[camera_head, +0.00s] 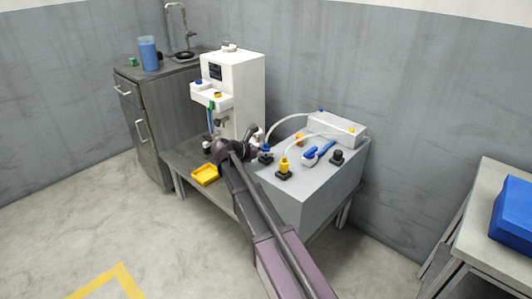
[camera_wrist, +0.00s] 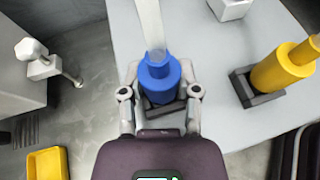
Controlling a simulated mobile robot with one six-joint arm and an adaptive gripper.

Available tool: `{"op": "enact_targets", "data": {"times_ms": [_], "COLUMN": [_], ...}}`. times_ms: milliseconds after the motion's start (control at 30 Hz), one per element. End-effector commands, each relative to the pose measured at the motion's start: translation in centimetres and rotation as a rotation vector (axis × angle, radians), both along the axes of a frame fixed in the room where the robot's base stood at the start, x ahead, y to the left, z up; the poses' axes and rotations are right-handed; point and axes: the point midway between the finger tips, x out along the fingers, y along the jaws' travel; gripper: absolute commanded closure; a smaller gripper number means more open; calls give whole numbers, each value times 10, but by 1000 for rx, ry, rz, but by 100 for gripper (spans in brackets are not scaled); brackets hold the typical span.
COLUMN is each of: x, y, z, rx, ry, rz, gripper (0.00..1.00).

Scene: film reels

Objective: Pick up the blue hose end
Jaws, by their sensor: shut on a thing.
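The blue hose end (camera_wrist: 158,82) is a blue cylinder with a pale hose rising from its top. In the wrist view it stands upright at a dark holder (camera_wrist: 175,107) on the grey box top. My gripper (camera_wrist: 160,92) has one finger on each side of it and is shut on it. In the head view the blue hose end (camera_head: 266,150) shows small at the left edge of the grey box, beside my gripper (camera_head: 258,153). My arm hides part of that area.
A yellow hose end (camera_wrist: 285,65) stands in its own dark holder to the right. The grey box (camera_head: 310,185) also carries a blue-handled tool (camera_head: 319,152) and a white unit (camera_head: 337,129). A white machine (camera_head: 246,85) stands behind my gripper. A yellow tray (camera_head: 205,175) lies at left.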

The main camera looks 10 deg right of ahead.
Motion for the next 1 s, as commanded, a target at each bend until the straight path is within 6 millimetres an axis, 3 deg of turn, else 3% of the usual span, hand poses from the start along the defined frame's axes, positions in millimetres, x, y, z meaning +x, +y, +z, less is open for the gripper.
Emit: {"op": "enact_targets", "data": {"times_ms": [267, 633, 700, 1000], "x": [0, 0, -23, -93], "y": [0, 1, 3, 14], "z": [10, 42, 38, 44], "rx": [0, 0, 0, 0], "ry": [0, 0, 0, 1], "rz": [0, 1, 2, 3], "gripper": [100, 100, 100, 100]}}
